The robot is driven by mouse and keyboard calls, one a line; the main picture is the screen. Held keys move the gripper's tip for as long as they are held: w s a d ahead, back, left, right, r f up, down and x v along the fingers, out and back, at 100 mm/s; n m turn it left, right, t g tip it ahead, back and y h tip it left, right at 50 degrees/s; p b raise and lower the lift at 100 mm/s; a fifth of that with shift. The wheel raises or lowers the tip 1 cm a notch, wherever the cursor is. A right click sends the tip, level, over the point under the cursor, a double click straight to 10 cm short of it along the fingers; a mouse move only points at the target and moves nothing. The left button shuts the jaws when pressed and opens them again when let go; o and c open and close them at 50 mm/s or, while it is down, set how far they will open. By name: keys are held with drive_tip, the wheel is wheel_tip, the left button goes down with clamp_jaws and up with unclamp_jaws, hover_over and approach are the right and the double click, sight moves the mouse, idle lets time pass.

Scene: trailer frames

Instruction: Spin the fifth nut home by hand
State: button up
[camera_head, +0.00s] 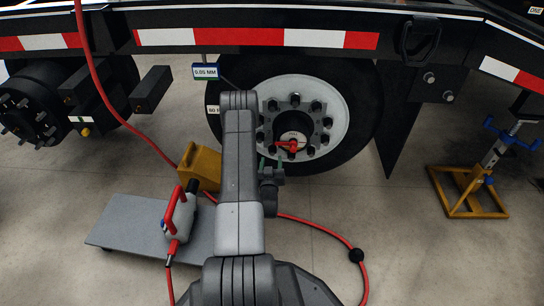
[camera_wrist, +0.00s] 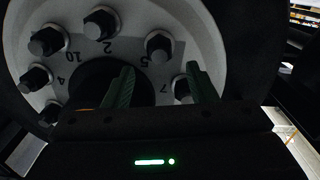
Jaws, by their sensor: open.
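The wheel (camera_head: 341,118) has a white disc with a ring of dark nuts, standing under the trailer frame. In the wrist view the nut beside the painted 5 (camera_wrist: 160,45) is seated over the disc, just beyond my fingers; I cannot tell how tight it is. Nuts also sit by the 2 (camera_wrist: 100,22), the 10 (camera_wrist: 46,41) and the 4 (camera_wrist: 36,77). The nut by the 7 is partly hidden behind my right finger. My gripper (camera_wrist: 161,86) is open and empty, its green fingers apart. In the head view my gripper (camera_head: 271,166) is low in front of the wheel.
A red-handled piece (camera_head: 292,146) shows at the hub. Red hose crosses the floor. A yellow stand (camera_head: 468,190) is right; a bare hub (camera_head: 35,110) is left.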

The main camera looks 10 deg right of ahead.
sight(273, 154)
drive_tip(key=shift+b+x, duration=0.6)
drive_tip(key=shift+x, duration=2.1)
drive_tip(key=c, duration=1)
drive_tip(key=shift+m, duration=0.4)
drive_tip(key=m, duration=0.2)
drive_tip(key=shift+d+m, duration=0.1)
drive_tip(key=shift+m, duration=0.3)
drive_tip(key=m, duration=0.3)
drive_tip(key=shift+s+m, duration=0.1)
drive_tip(key=shift+m, duration=0.2)
drive_tip(key=m, duration=0.6)
drive_tip(key=shift+d+f+m, duration=0.15)
drive_tip(key=shift+m, duration=0.15)
